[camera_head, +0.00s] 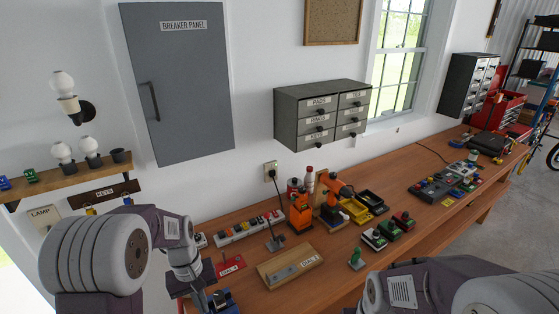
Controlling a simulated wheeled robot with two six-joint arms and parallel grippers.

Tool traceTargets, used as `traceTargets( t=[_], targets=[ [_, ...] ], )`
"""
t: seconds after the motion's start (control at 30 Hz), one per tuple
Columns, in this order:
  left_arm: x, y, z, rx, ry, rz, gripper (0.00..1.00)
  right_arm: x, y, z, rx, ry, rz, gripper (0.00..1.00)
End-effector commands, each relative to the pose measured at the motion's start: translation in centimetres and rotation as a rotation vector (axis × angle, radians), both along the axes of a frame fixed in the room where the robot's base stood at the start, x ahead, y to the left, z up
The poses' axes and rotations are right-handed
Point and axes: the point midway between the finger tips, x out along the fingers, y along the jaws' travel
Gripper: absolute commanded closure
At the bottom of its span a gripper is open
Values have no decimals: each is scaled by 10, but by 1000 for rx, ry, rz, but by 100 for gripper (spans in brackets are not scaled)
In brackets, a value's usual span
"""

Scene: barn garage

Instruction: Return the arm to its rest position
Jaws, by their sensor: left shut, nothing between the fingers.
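My left arm (176,232) comes in from the left, its white and dark links bent downward over the near left end of the wooden workbench (335,262). My left gripper (201,300) points down at the bottom edge of the view, shut and empty. It is small and partly cut off there, beside a blue object (224,301). My right arm (420,287) shows only as links at the bottom right; its gripper is out of view.
A red plate (229,266) and a wooden block with a grey top (290,271) lie near my left gripper. A power strip (248,228), an orange drill (336,186) and small coloured boxes stand farther along the bench. A grey breaker panel (178,85) hangs above.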

Motion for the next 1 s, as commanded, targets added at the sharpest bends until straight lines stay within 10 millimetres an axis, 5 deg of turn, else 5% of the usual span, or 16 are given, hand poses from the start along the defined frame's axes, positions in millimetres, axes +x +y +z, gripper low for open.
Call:
traceTargets(
  t=[0.03,0.1,0.2,0.33,0.5,1.0],
  targets=[
    [-6,-5,-32,4,-17,-23,100,0,0,-39,0,1,0,45],
    [-18,-12,-58,11,-46,-67,100,0,0,-73,0,1,0,45],
    [-41,-21,-94,25,-95,-146,100,0,0,-117,0,1,0,45],
    [-73,-26,-129,43,-152,-256,100,0,0,-151,0,1,0,45],
    [-99,-23,-134,61,-178,-366,100,0,0,-139,0,0,0,45],
    [-91,-22,-133,67,-207,-399,100,0,0,-139,0,0,0,45]
  ],
)
